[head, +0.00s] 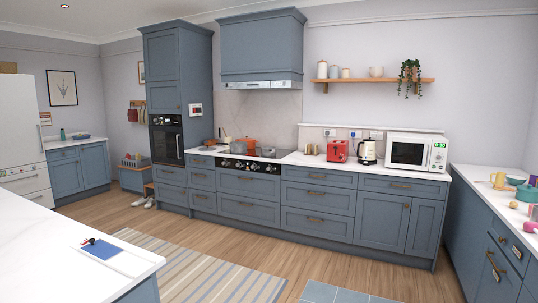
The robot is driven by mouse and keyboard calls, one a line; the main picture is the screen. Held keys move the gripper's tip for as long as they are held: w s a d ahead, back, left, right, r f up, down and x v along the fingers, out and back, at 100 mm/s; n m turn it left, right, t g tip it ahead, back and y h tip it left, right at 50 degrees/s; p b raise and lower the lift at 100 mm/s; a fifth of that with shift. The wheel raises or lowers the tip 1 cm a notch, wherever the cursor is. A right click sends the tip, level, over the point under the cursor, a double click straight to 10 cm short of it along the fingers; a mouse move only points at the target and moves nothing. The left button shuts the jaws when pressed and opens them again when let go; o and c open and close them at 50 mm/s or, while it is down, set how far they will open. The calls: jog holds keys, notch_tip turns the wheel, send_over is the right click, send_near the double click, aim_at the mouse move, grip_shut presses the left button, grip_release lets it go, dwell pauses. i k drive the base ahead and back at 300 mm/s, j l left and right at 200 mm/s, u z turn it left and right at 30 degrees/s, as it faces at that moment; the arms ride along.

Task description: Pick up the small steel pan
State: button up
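The small steel pan cannot be made out for certain in the head view. An orange pot (248,143) stands on the dark hob (275,155) along the back counter. A small greyish shape (268,152) lies to the right of that pot, too small to identify. My gripper is not in view, so its state and anything in it are not shown.
A white island top (70,270) fills the lower left, with a blue clipboard-like item (101,249). The right counter (480,185) holds a teal pot (526,193) and several small items. A striped rug (195,270) lies on the open wooden floor.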

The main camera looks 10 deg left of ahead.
aim_at(266, 150)
jog(key=u, duration=0.4)
jog(key=i+u, duration=0.15)
jog(key=i, duration=3.85)
jog(key=i+u, duration=0.1)
jog(key=i, duration=0.45)
jog(key=i+l+u, duration=0.1)
jog(key=i, duration=0.45)
jog(key=i+l, duration=0.15)
jog(key=i, duration=0.4)
jog(key=i+l+u, duration=0.15)
jog(key=i, duration=0.4)
jog(key=i+j+u, duration=0.1)
jog(key=j+u, duration=0.25)
jog(key=l+z, duration=0.15)
jog(key=l, duration=0.2)
